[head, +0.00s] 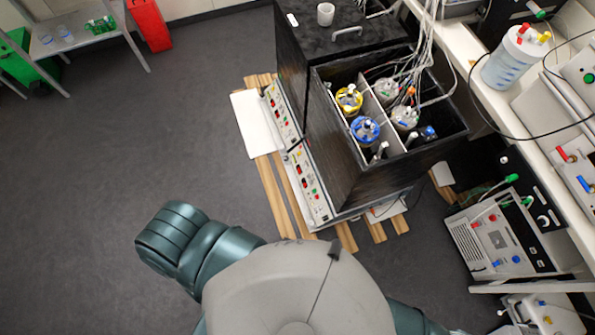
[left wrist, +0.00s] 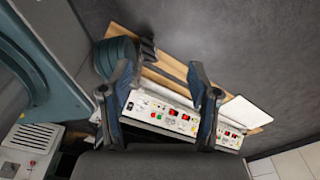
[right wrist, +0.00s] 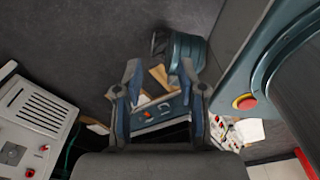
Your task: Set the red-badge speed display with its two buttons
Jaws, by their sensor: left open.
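Two white control panels run along the front of the black shaker cabinet, an upper panel (head: 283,112) and a lower panel (head: 308,187), with small red displays and coloured buttons. Which display bears the red badge is too small to tell. My left gripper (left wrist: 163,82) is open and empty. Beyond its fingers are one panel with a red display (left wrist: 173,112) and, at right, a second panel (left wrist: 231,135). My right gripper (right wrist: 160,80) is open and empty, with a blue-grey panel (right wrist: 158,112) with a red button beyond its fingers. Neither gripper shows in the head view.
The open black box (head: 340,130) holds several capped vessels with tubes. It stands on a wooden pallet (head: 270,195) with a white board (head: 257,125) beside the panels. A bench with instruments (head: 500,235) is at right.

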